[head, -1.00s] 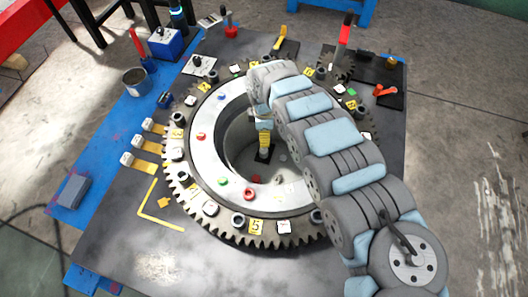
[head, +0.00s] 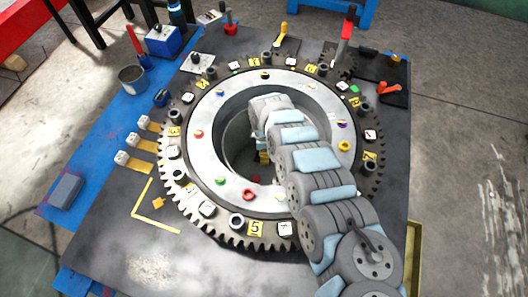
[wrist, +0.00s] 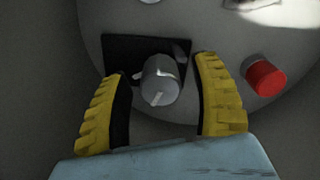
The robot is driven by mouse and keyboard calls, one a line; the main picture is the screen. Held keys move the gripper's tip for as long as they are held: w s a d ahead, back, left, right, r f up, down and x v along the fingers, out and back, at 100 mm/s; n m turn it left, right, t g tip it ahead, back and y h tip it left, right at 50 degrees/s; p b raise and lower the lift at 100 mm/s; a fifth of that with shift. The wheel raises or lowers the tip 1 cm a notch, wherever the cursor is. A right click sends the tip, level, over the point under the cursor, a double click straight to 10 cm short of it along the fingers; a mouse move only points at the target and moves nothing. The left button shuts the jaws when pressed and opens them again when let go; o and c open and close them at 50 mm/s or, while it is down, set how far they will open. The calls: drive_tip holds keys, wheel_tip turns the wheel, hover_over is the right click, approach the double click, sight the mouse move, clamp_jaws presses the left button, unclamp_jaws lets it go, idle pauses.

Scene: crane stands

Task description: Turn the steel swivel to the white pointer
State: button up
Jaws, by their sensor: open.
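The steel swivel (wrist: 160,80) is a short grey knob on a black square plate (wrist: 120,48), on the floor inside the ring's opening. A pale raised mark on its face points down and slightly left in the wrist view. My gripper (wrist: 164,66) is open, with one yellow-backed finger on each side of the swivel. In the head view my gripper (head: 263,157) is down in the opening, and my arm hides the swivel. I cannot clearly make out a separate white pointer; a whitish piece (wrist: 150,1) is cut off at the wrist view's top edge.
A red button (wrist: 265,77) stands close to the right finger. The toothed ring (head: 205,168) surrounds the opening, with coloured buttons and yellow tags on it. Levers and a red-handled tool (head: 348,24) stand along the table's back.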

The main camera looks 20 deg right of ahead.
drive_tip(key=shift+f, duration=0.15)
clamp_jaws()
drive_tip(key=shift+m+p, duration=0.3)
drive_tip(key=shift+p, duration=0.1)
drive_tip(key=shift+r+m+p, duration=0.2)
drive_tip(key=shift+m+p, duration=0.2)
drive_tip(key=shift+p, duration=0.2)
drive_tip(key=shift+m+p, duration=0.8)
drive_tip(key=shift+f+m+p, duration=0.1)
drive_tip(key=shift+m+p, duration=1.65)
drive_tip(key=shift+m, duration=0.75)
